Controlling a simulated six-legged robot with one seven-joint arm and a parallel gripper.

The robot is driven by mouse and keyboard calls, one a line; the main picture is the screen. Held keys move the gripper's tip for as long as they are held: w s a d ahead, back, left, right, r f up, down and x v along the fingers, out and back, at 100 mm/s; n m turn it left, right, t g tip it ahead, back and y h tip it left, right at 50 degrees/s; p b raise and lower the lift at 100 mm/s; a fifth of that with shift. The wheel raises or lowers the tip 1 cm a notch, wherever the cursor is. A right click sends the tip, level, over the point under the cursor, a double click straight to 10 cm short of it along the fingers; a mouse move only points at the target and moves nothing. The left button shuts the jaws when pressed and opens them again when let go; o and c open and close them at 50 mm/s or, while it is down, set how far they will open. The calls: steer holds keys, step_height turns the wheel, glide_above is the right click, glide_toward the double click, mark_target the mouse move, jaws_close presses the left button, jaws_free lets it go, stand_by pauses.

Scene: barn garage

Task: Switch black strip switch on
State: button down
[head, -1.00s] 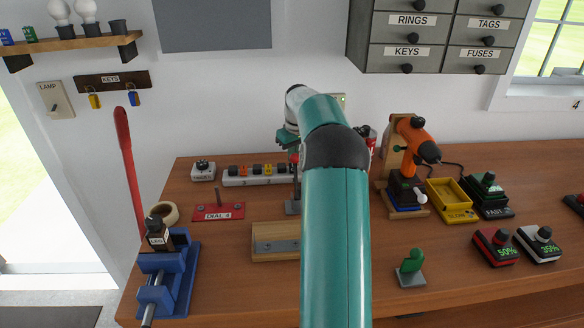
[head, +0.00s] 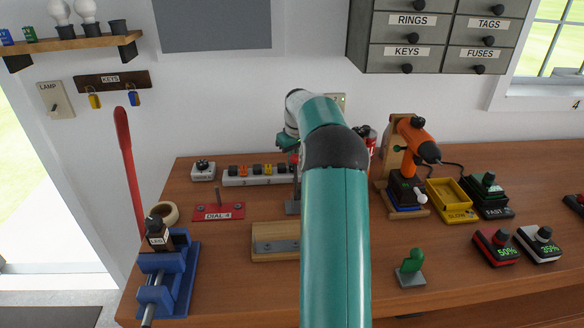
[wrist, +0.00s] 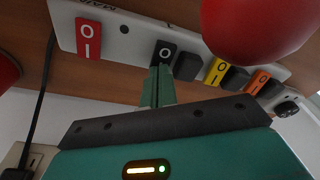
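The white power strip (wrist: 124,30) crosses the top of the wrist view, and part of it shows at the back of the bench in the head view (head: 258,182). Its black switch (wrist: 166,51) shows an O mark; its other end is hidden behind my fingertips. My gripper (wrist: 157,72) is shut and empty, its narrow tips at the black switch. I cannot tell whether they touch it. A red switch (wrist: 88,38) is to the left, and yellow (wrist: 216,71) and orange (wrist: 259,82) switches are to the right. In the head view my arm hides my fingertips.
A large red rounded object (wrist: 255,28) covers part of the strip in the wrist view. A black block (wrist: 187,66) sits beside the black switch. A red DIAL 4 plate (head: 218,212) and a wooden block (head: 275,256) lie in front of the strip.

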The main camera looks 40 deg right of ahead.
steer(key=shift+s+f, duration=0.1)
steer(key=shift+f, duration=0.05)
steer(key=shift+r, duration=3.5)
